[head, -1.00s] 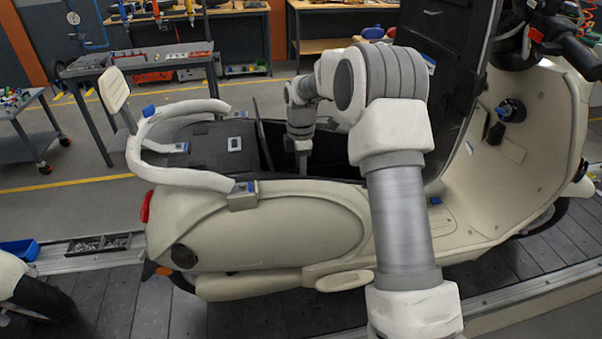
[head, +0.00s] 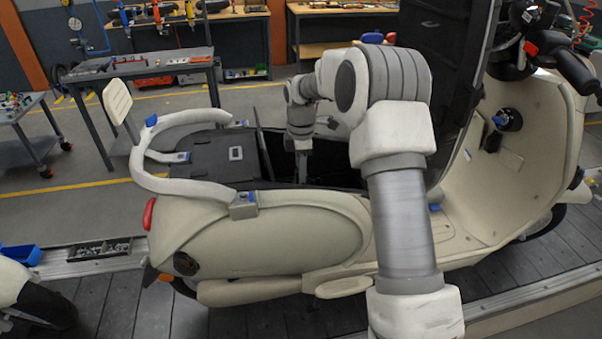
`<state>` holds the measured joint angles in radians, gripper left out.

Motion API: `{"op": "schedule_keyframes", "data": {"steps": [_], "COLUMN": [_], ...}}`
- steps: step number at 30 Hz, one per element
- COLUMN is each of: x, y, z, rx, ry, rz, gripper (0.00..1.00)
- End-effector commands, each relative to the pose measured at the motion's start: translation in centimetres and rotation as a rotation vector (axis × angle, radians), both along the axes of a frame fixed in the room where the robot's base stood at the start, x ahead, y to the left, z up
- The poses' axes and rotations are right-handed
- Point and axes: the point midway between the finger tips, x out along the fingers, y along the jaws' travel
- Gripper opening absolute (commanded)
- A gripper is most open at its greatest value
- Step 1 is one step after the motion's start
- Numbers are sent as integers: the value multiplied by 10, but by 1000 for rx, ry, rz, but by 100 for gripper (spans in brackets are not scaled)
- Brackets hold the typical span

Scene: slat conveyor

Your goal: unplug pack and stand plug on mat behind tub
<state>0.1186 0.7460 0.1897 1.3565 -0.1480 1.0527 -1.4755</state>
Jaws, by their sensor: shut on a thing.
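My gripper (head: 302,172) points down into the dark open tub (head: 338,157) under the scooter's raised seat. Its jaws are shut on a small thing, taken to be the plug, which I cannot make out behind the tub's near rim. The pack and its socket are also hidden in the tub. Behind the tub, to the left, lies a flat dark mat-like surface (head: 200,158) with a small pale-framed square (head: 236,153) on it. A thin dark upright panel (head: 264,145) stands between this surface and the tub.
A pale grab rail (head: 160,183) loops around the dark surface, with blue-marked mounts. The raised dark seat (head: 440,60) stands right of my gripper. The cream scooter body (head: 290,240) lies in front, on the slat conveyor (head: 120,305). Workbenches stand at the back.

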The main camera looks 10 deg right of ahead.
Motion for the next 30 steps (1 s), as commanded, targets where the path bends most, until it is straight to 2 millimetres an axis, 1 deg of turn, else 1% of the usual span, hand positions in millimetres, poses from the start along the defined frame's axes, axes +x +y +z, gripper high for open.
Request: {"op": "schedule_keyframes", "data": {"steps": [1, 30], "x": [0, 0], "y": [0, 0], "z": [3, 32], "rx": [0, 0], "ry": [-1, 0], "rz": [0, 0], "gripper": [0, 0]}}
